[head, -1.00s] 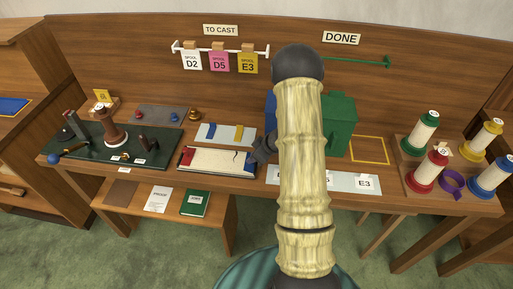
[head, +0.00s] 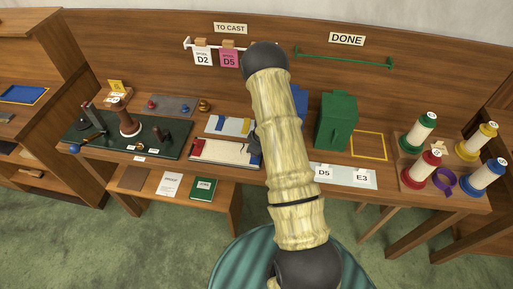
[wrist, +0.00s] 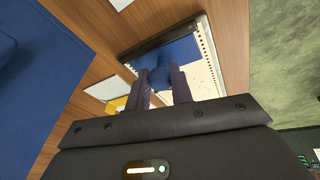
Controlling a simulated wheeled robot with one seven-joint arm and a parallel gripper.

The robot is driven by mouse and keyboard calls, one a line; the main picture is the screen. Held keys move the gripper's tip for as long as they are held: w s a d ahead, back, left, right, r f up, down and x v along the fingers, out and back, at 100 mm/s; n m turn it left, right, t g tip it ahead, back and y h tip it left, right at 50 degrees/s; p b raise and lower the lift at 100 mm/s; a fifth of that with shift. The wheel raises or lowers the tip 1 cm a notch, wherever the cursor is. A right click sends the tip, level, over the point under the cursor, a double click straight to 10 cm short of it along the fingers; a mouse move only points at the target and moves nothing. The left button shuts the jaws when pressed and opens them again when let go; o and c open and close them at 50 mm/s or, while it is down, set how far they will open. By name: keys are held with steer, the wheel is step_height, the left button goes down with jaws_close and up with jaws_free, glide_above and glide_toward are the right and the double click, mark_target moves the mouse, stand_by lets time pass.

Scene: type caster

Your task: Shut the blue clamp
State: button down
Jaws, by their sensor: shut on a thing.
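The blue clamp (wrist: 185,50) shows in the wrist view as a blue plate over the right end of a pale frame with a row of holes (wrist: 208,70). My gripper (wrist: 161,88) is shut on a blue part of it, which shows between the two dark fingers. In the head view my gripper (head: 254,150) is at the right end of the white frame (head: 225,152), mostly behind my arm. A red piece (head: 197,148) sits at the frame's left end.
A blue box (head: 299,100) and a green box (head: 337,122) stand right of my arm; the blue one looms at left in the wrist view. Several thread spools (head: 419,132) stand at the far right. A dark green board (head: 105,145) with tools lies left.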

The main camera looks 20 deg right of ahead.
steer(key=shift+s+a+f, duration=0.1)
steer(key=c, duration=1.3)
jaws_free()
steer(key=shift+r, duration=0.2)
steer(key=shift+r, duration=0.3)
steer(key=p+v, duration=0.6)
steer(key=v, duration=1)
steer(key=shift+s+r+p, duration=0.15)
steer(key=shift+r+p, duration=0.05)
steer(key=shift+p, duration=0.1)
